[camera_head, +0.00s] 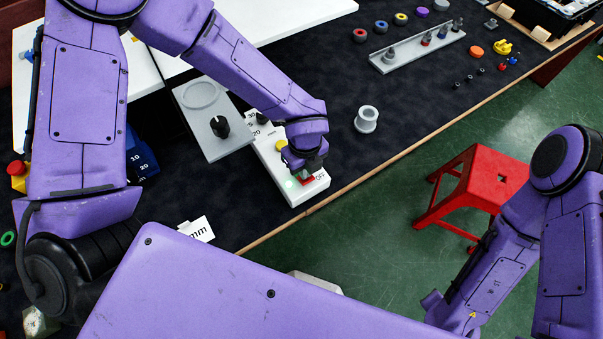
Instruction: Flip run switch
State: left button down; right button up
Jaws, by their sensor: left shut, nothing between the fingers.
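The white control box (269,154) lies on the dark table mat near the front edge. It carries a yellow button, a black knob (262,118), a glowing green light (290,184) and a red run switch (307,181) beside an "OFF" label. My left gripper (305,172) is shut and empty, pointing down at the red switch. It covers part of the switch, so I cannot tell which way the switch is set or whether the fingers touch it. My right arm is at the lower right; its gripper does not show.
A grey plate with a black knob (219,127) lies left of the box. A pale grey ring-shaped part (366,119) stands to the right. A grey rail (415,49) with small parts is farther back. A red stool (476,183) stands on the green floor beyond the table edge.

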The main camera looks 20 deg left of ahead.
pick_arm(q)
jog(key=shift+f+b, duration=0.45)
jog(key=shift+f, duration=0.1)
notch_tip(320, 180, up, 7)
jog(key=p, duration=0.5)
jog(key=shift+r+p, duration=0.15)
jog(key=shift+p, duration=0.25)
dwell(0.3)
